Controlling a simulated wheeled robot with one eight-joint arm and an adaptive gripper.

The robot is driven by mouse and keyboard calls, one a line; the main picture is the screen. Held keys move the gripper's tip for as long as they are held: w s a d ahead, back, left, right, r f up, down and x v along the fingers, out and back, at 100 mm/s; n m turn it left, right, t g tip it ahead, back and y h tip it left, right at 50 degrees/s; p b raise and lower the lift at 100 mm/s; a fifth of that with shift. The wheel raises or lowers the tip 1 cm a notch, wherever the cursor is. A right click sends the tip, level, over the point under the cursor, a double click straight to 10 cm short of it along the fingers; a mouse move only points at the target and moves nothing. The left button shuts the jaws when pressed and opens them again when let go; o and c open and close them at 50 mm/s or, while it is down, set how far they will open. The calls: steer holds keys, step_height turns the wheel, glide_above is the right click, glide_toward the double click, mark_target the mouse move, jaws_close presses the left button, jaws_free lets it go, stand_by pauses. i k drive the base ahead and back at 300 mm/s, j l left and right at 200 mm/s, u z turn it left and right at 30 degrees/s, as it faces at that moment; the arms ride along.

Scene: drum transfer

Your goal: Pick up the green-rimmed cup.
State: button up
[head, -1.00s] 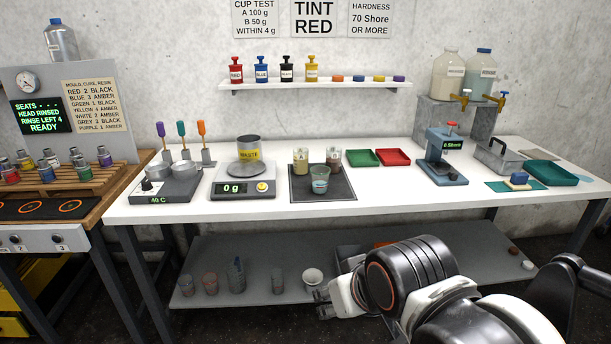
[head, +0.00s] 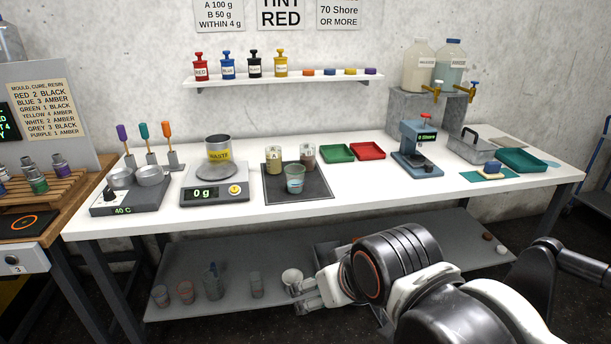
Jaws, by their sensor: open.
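Three clear cups stand on a dark mat (head: 318,195) on the white bench. The front cup (head: 294,182) has a blue-green tint at its upper part and seems to be the green-rimmed one. Behind it stand a cup with yellowish contents (head: 273,162) and a cup with reddish-brown contents (head: 308,156). My gripper (head: 299,291) is open and well below the bench top, near the lower shelf, apart from the three cups. It appears close to a white cup (head: 291,276) on that shelf; I cannot tell whether they touch.
Left of the mat are a scale (head: 215,187) with a waste tin (head: 218,150) and a hot plate (head: 130,195). Right are green (head: 337,153) and red (head: 368,151) trays and a hardness tester (head: 418,150). The bench's front edge (head: 330,211) lies above my gripper.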

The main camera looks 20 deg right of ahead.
mark_target(295, 179)
steer(key=i+z, duration=0.45)
steer(key=i+j+z, duration=0.35)
steer(key=i+z, duration=0.15)
steer(key=i, duration=0.15)
